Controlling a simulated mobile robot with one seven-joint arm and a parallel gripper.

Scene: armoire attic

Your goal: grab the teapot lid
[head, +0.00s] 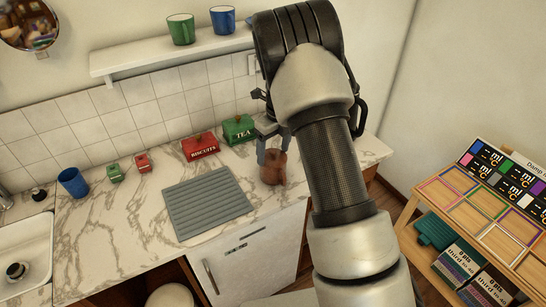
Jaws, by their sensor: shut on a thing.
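A brown, rounded teapot (272,173) stands on the marble counter, left of my arm. My gripper (272,152) points down at its top, with its fingers on either side of the teapot lid. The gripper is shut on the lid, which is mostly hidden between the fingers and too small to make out. I cannot tell whether the lid is still seated on the teapot or slightly raised.
A green tea tin (239,130) and red biscuit tin (200,147) stand behind and left. A grey ridged mat (207,207) lies on the counter (130,240). A blue cup (73,182) is near the sink (25,258). A shelf (170,52) with mugs hangs above.

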